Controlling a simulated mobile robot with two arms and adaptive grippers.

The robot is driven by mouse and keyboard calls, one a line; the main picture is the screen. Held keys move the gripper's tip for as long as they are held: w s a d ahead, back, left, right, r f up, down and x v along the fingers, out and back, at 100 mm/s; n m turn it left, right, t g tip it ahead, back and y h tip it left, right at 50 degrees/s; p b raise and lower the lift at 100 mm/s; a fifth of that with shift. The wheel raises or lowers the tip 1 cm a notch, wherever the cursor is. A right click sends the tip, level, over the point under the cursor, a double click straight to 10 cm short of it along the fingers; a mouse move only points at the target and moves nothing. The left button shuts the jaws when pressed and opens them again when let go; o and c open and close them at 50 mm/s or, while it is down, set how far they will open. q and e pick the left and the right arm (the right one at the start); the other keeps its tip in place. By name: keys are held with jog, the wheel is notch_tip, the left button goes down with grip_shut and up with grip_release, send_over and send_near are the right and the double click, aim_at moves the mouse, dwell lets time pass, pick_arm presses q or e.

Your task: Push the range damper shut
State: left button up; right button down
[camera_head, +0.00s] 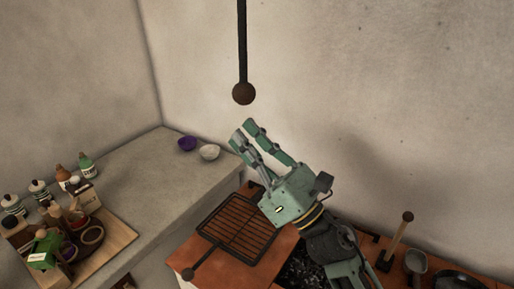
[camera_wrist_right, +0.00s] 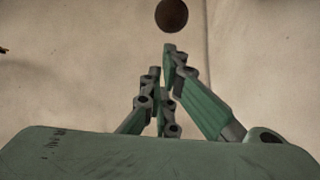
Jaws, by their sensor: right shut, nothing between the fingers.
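The damper shows as a dark rod (camera_head: 242,45) hanging from above, with a round brown knob (camera_head: 243,93) at its lower end. My right gripper (camera_head: 243,130) is shut and empty, its fingertips pointing up just below the knob in the head view. In the right wrist view the knob (camera_wrist_right: 172,15) is at the top edge, beyond the fingertips (camera_wrist_right: 168,52), with a gap in the picture between them. The upper end of the rod is out of view. My left gripper is not in view.
A grill rack (camera_head: 238,226) lies on the brick range (camera_head: 190,262) below my right gripper. A purple bowl (camera_head: 187,143) and a white bowl (camera_head: 209,152) sit on the counter (camera_head: 150,165). Several bottles and a wooden tray (camera_head: 118,236) stand at left. A pan (camera_head: 458,280) is at lower right.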

aim_at(246, 92)
jog(key=shift+w+r+p, duration=0.2)
jog(key=shift+r+p, duration=0.25)
jog(key=shift+r, duration=0.45)
jog(key=shift+r, duration=0.1)
notch_tip(246, 92, up, 8)
jog(key=p, duration=0.6)
